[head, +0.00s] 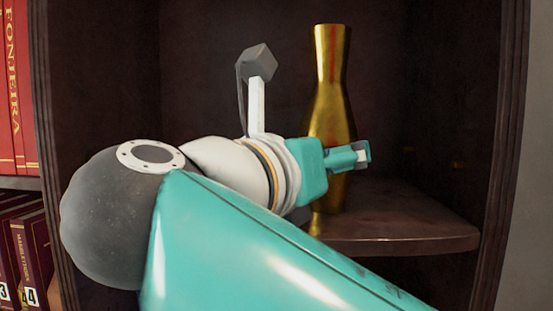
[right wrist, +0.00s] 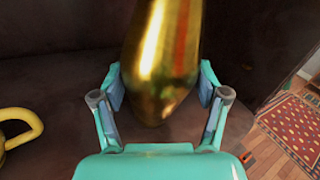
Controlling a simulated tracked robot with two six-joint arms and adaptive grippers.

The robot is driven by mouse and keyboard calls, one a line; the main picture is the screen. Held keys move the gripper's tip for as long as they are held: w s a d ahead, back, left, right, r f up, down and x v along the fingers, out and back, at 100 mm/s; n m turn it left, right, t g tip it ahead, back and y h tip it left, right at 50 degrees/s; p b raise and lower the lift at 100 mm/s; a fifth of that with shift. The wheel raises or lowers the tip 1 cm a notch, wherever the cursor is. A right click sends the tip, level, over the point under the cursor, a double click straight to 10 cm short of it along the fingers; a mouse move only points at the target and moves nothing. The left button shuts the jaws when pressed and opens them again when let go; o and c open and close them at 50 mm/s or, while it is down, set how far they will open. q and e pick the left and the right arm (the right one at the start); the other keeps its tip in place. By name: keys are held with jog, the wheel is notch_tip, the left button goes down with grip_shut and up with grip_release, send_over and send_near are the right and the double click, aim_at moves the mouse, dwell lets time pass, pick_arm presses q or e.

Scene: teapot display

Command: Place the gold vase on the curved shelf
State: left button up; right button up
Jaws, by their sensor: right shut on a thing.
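The gold vase (head: 331,85) is upright inside the dark cabinet in the head view. My right gripper (head: 350,157) is at its lower half, shut on it. In the right wrist view the vase (right wrist: 160,60) lies between the two teal fingers (right wrist: 160,105), its narrow end toward me. The curved shelf (head: 420,230) is a brown board with a rounded front edge, below and to the right of the vase. My arm hides part of the vase's lower body and the shelf's left part. I cannot tell whether the vase's foot touches the shelf. My left gripper is not in view.
Cabinet side walls (head: 500,150) stand left and right of the opening. Red books (head: 18,90) fill shelves at the far left. The shelf's right part looks bare. The right wrist view shows a yellow handle-like thing (right wrist: 22,128) at left and a patterned rug (right wrist: 300,125) at right.

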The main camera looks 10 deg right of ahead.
jog(key=o, duration=1.5)
jog(key=shift+w+f, duration=0.1)
jog(key=shift+o, duration=0.2)
jog(key=shift+r, duration=0.2)
jog(key=v, duration=1.2)
jog(key=shift+p, duration=0.3)
